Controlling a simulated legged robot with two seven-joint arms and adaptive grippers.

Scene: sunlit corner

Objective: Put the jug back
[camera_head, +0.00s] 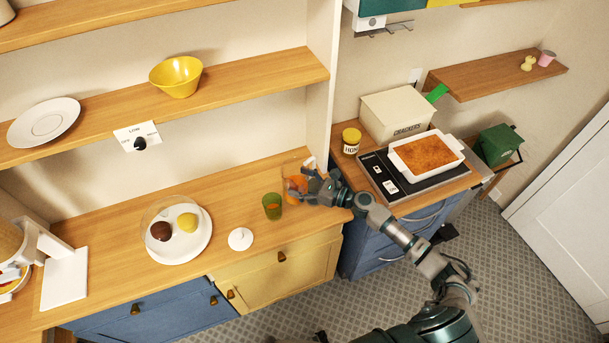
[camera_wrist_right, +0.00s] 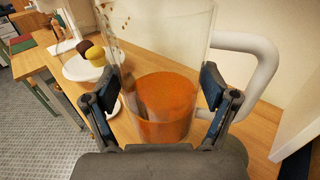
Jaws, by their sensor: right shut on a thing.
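The jug (camera_wrist_right: 165,108) is clear, with orange liquid in its lower part and a pale handle on the right in the wrist view. In the head view the jug (camera_head: 294,184) is at the right end of the wooden counter, partly hidden by my right gripper (camera_head: 308,187). My right gripper, also in the wrist view (camera_wrist_right: 161,88), has one finger on each side of the jug and is shut on it. The jug looks upright. I cannot tell whether its base touches the counter. My left gripper is not in view.
A green glass (camera_head: 272,206) stands just left of the jug, with a white lid-like piece (camera_head: 240,239) nearby. A domed white plate (camera_head: 180,250) holds two round items. A shelf (camera_head: 240,84) with a yellow bowl (camera_head: 177,77) hangs above. An upright panel (camera_head: 322,80) stands behind my gripper.

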